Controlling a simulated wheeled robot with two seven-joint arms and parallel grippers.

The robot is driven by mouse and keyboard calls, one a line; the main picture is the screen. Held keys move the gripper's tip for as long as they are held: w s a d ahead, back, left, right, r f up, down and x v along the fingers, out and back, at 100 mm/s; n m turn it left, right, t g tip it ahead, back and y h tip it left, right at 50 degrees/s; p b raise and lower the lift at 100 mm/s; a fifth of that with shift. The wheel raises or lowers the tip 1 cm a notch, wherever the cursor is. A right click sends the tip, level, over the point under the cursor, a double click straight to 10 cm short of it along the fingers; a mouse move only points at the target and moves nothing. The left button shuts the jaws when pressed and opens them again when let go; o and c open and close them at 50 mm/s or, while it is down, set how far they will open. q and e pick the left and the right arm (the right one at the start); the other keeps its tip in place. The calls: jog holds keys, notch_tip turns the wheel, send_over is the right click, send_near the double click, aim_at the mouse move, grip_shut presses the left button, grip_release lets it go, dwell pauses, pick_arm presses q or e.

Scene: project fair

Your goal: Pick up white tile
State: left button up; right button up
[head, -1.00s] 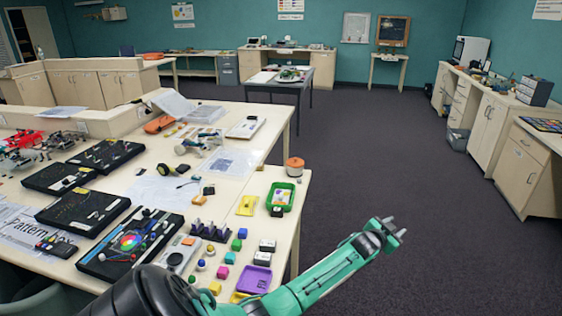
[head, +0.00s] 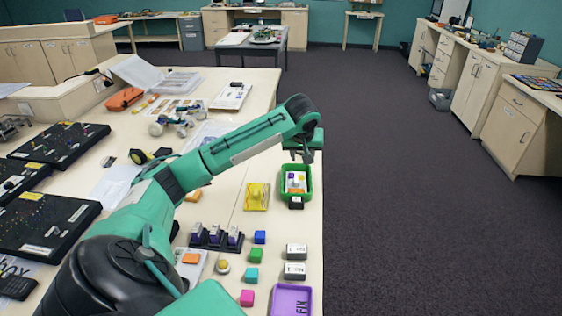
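A green tray (head: 308,191) stands near the table's right edge, with a small white tile (head: 291,178) and a yellow-orange piece inside. My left gripper (head: 303,157) points down just above the tray's far end. Its fingers look apart with nothing seen between them, though they are small and dark. Two white-topped blocks (head: 296,250) with dark writing stand nearer on the table, one in front of the other. The gripper and wrist hide the far end of the tray. My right gripper is not in view.
A purple tray (head: 291,300) lies at the near edge. A yellow piece (head: 256,196) lies left of the green tray. Open floor lies to the right.

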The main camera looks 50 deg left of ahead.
pick_arm(q)
jog(key=s+a, duration=0.1)
jog(key=p, duration=0.1)
send_over(296, 179)
jog(key=s+d, duration=0.1)
jog(key=s, duration=0.1)
jog(key=shift+g, duration=0.4)
jog(key=f, duration=0.7)
jog(key=shift+s+d+f, duration=0.1)
jog(key=shift+d+f, duration=0.1)
jog(key=shift+f, duration=0.25)
jog(key=shift+w+a+f+p, duration=0.1)
jog(key=shift+w+f+p, duration=0.2)
jog(key=shift+f+p, duration=0.2)
jog(key=p+x, duration=0.1)
jog(key=x, duration=0.3)
jog(key=shift+w, duration=0.15)
jog(key=shift+f, duration=0.15)
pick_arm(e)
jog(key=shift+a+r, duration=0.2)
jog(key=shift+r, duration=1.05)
pick_arm(q)
jog(key=shift+c, duration=0.2)
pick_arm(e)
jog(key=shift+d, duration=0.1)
pick_arm(q)
grip_shut()
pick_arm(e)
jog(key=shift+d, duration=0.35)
